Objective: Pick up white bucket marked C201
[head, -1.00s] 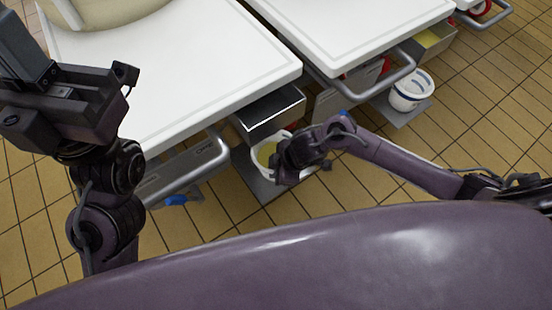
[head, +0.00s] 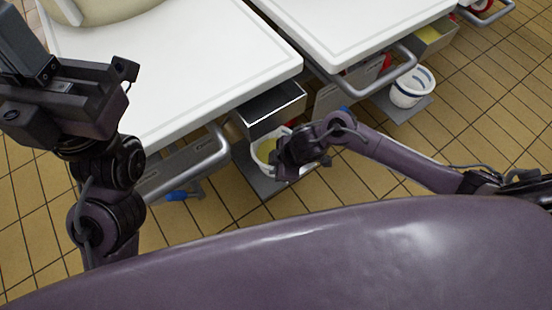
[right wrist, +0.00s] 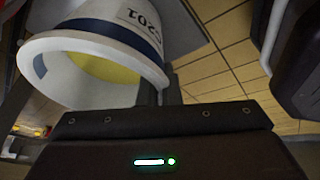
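The white bucket marked C201 (right wrist: 120,35) fills the upper left of the right wrist view. It has a dark blue band, and its marking reads upside down there. The inside looks yellow. In the head view the bucket (head: 264,149) sits on a low grey shelf, partly hidden behind my right gripper (head: 300,155). My right gripper is beside the bucket.
A white-topped table (head: 215,65) stands beside the bucket, with a metal handle bar (head: 200,160) and an open metal drawer (head: 270,108) just above it. A second white bucket with blue bands (head: 412,92) stands farther right. The tiled floor (head: 480,120) is clear at right.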

